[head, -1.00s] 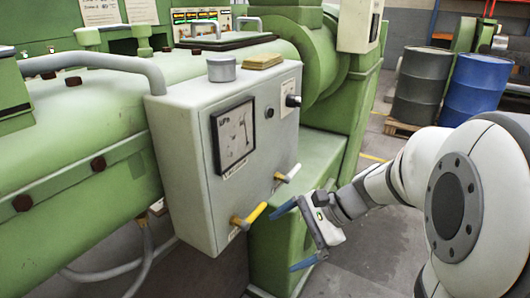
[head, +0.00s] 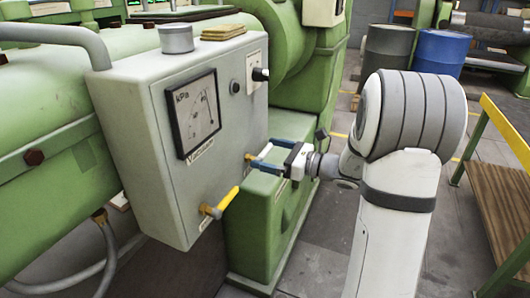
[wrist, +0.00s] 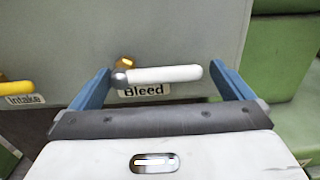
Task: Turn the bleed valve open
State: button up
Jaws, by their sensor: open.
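The bleed valve has a white lever (wrist: 170,74) on a brass stem (wrist: 124,63), above a "Bleed" label (wrist: 144,90) in the wrist view. The lever lies nearly level, pointing right from the stem. My gripper (wrist: 160,76) is open, with one blue finger left of the stem and the other just right of the lever's free end. The lever lies between the fingers, with no clear contact. In the head view my gripper (head: 263,151) is at the lower right of the grey box's front (head: 222,150), and its fingers mostly hide the valve.
The yellow intake lever (head: 223,203) sticks out of the box to the left of the bleed valve; it also shows in the wrist view (wrist: 15,88). A pressure gauge (head: 194,112) is above. Green machine body (head: 262,215) lies below and behind my gripper. A bench (head: 500,190) stands right.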

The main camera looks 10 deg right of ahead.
jog(key=shift+x, duration=0.8)
jog(key=shift+s, duration=0.1)
jog(key=shift+c, duration=0.6)
jog(key=c, duration=1.2)
